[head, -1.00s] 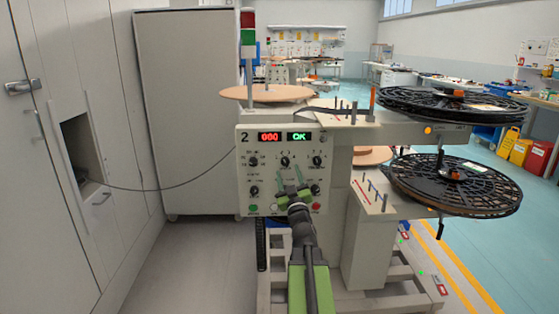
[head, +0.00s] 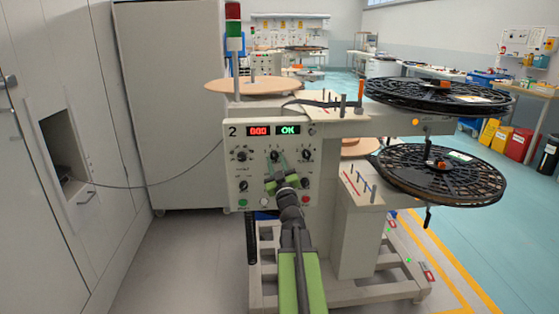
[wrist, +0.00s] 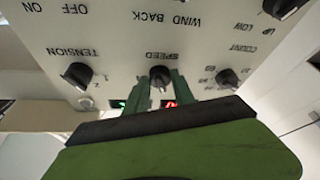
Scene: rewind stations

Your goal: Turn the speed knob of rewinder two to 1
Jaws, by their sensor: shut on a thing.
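The panel of rewinder two (head: 228,180) faces me, with a "2" and a display reading 000 and OK. The speed knob (wrist: 160,75) is a dark round knob in the middle of the upper knob row, with its SPEED label upside down in the wrist view. It shows small in the head view (head: 275,155). My gripper (wrist: 159,84) has its green fingers on either side of the knob and is shut on it. The knob's scale is largely hidden by the fingers, so I cannot read its setting.
The tension knob (wrist: 77,75) and count knob (wrist: 228,77) flank the speed knob closely. More knobs and buttons sit below on the panel. Black reels (head: 440,172) stick out at the right. A grey cabinet (head: 170,110) stands behind left.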

